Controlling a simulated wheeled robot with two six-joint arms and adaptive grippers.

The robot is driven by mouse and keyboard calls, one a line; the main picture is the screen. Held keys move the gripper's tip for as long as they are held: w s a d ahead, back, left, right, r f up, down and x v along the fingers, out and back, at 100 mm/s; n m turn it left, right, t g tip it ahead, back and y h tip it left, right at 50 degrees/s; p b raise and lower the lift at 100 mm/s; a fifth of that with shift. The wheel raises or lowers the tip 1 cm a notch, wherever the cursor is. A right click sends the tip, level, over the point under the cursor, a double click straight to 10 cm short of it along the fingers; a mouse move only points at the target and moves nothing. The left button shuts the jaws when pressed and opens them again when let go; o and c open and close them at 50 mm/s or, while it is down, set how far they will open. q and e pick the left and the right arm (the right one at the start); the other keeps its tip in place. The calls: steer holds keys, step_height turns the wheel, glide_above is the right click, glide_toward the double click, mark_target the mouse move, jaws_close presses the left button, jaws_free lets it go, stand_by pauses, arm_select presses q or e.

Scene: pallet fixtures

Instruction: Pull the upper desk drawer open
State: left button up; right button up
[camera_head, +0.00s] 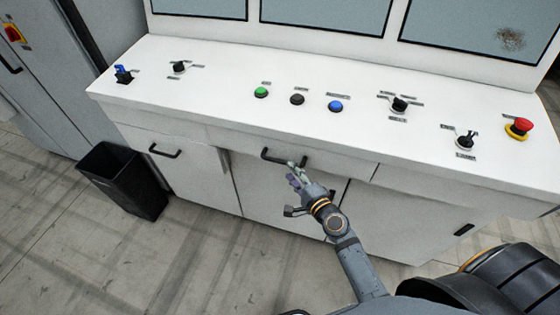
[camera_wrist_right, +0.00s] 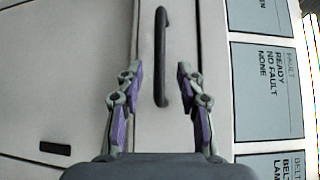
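The upper drawer (camera_head: 335,164) is a white front under the console desk top, and it looks flush with the desk. Its black bar handle (camera_head: 284,157) is at the middle of the head view. My right gripper (camera_head: 295,174) is at the right end of this handle, in front of the drawer. In the right wrist view the handle (camera_wrist_right: 161,55) runs upright between the two spread fingers (camera_wrist_right: 158,78), with a gap on each side. The gripper is open and empty. How far the fingertips are from the drawer face is unclear. My left gripper is out of view.
Another black handle (camera_head: 164,151) is on the white front to the left. A black bin (camera_head: 124,180) stands on the floor at the left. Buttons and switches, including a red stop button (camera_head: 519,128), line the desk top. Floor in front of the desk is clear.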

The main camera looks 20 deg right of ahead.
mark_target(283, 162)
steer(key=x, duration=0.7)
jaws_close()
